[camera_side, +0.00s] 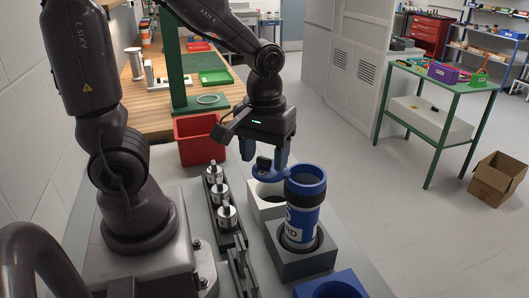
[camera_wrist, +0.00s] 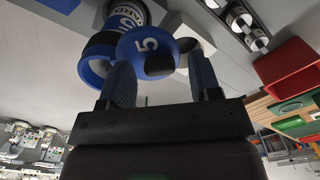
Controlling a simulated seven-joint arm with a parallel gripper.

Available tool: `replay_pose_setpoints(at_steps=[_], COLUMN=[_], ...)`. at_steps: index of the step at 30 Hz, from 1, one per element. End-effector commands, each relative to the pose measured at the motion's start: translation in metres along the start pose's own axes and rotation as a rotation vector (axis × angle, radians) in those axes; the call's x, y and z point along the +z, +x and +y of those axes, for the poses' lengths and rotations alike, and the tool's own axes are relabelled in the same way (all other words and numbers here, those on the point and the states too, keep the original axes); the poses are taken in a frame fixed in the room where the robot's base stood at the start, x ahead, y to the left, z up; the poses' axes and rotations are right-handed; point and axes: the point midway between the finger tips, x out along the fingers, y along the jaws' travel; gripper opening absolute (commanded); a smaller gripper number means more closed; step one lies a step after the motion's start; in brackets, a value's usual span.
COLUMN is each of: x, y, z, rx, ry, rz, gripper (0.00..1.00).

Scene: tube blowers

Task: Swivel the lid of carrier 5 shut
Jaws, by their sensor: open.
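Carrier 5 (camera_side: 303,215) is a blue and white cylinder standing upright in a grey square holder (camera_side: 303,262). Its dark mouth shows uncovered at the top. The blue lid (camera_side: 270,174) is swung out to the left of the mouth. In the wrist view the lid (camera_wrist: 138,45) bears a white 5 and a black knob (camera_wrist: 159,65), beside the carrier's blue rim (camera_wrist: 92,70). My gripper (camera_side: 263,163) is open, its blue fingers pointing down at the lid around the knob. In the wrist view my gripper (camera_wrist: 163,72) has a finger on each side of the knob; contact is unclear.
A white block with a round opening (camera_side: 265,205) stands behind-left of the carrier. A dark rack (camera_side: 226,240) with several metal-topped pieces runs to the left. A red bin (camera_side: 199,140) is behind it.

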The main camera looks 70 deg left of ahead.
Motion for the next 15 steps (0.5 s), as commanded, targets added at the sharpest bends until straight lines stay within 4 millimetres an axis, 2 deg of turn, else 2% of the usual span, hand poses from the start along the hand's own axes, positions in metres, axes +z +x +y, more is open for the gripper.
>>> replay_pose_setpoints(at_steps=[4, 10, 11, 15], x=[0.0001, 0.0001, 0.0001, -0.0001], y=[-0.0001, -0.0003, -0.0004, -0.0004], z=[0.0000, 0.0000, 0.0000, 0.0000], rx=[0.000, 0.000, 0.000, 0.000], ry=[0.000, 0.000, 0.000, 0.003], rz=[0.000, 0.000, 0.000, 0.000], gripper=[0.57, 0.12, 0.08, 0.08])
